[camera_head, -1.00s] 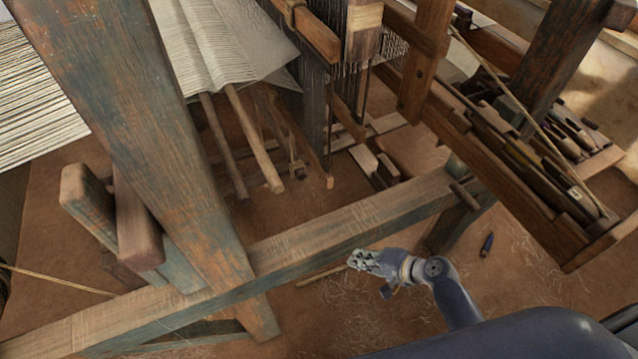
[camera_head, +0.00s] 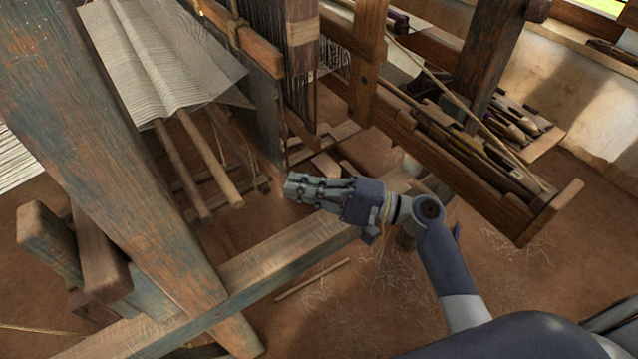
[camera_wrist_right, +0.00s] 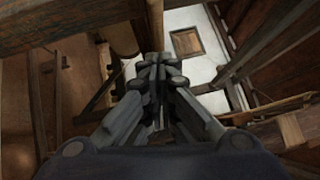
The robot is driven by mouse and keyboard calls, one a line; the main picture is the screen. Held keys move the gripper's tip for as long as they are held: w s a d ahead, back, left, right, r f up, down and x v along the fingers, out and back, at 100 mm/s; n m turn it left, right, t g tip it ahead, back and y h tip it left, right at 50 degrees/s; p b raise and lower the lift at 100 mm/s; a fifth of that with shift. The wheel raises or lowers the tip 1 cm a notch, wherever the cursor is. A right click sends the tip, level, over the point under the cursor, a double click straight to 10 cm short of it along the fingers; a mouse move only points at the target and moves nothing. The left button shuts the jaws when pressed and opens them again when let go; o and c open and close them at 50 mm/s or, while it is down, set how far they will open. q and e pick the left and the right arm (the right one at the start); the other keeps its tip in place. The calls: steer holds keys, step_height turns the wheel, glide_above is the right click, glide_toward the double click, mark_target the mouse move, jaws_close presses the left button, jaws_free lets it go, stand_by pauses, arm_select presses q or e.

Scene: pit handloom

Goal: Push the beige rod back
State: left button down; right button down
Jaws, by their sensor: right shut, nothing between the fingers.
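A beige rod (camera_head: 210,158) sticks out from under the pale woven cloth, slanting down to the right to a blunt free end. A darker brown rod (camera_head: 181,170) lies beside it on the left, roughly parallel. My right gripper (camera_head: 289,188) is shut and empty. In the head view its fingertips point left and appear just right of the beige rod's end, with a visible gap between them. The closed fingers also show in the right wrist view (camera_wrist_right: 158,62); I cannot tell for sure which shape there is the beige rod. My left gripper is not in view.
A thick wooden beam (camera_head: 285,258) of the loom frame runs below my right gripper. A heavy slanted post (camera_head: 130,170) stands at left. A wooden trough with sticks (camera_head: 470,150) lies at right. A thin stick (camera_head: 312,279) lies on the bare floor.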

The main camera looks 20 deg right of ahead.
steer(key=a+r+p, duration=0.1)
steer(key=a+p, duration=0.2)
steer(key=a, duration=0.4)
steer(key=shift+w, duration=0.25)
steer(key=shift+r, duration=0.1)
steer(key=shift+s+a+r, duration=0.1)
steer(key=shift+s+a, duration=0.25)
steer(key=shift+a, duration=0.4)
steer(key=shift+a+b, duration=0.1)
steer(key=shift+b, duration=0.2)
